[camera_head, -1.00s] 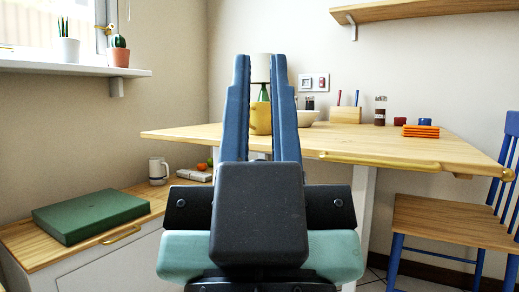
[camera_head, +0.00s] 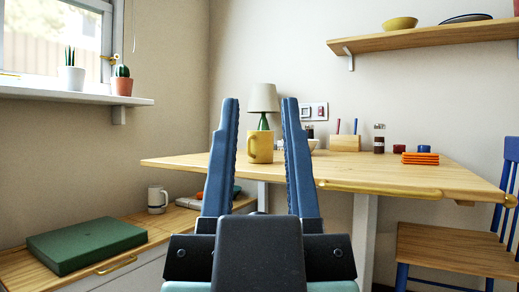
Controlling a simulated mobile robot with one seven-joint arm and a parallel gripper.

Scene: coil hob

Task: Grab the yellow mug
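The yellow mug (camera_head: 261,148) stands upright on the wooden table (camera_head: 400,178), near its left part. My gripper (camera_head: 260,103) is open, with its two blue fingers pointing up in the picture. The mug shows in the gap between the fingers, with nothing held. The mug looks to be beyond the fingertips, though the exact distance is hard to tell. Its handle shows on its left side.
A lamp (camera_head: 263,98) stands behind the mug, and a bowl is partly hidden behind my right finger. Jars (camera_head: 379,138), a wooden holder (camera_head: 345,143) and orange cloths (camera_head: 420,158) lie to the right. A blue chair (camera_head: 450,248) stands at the right.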

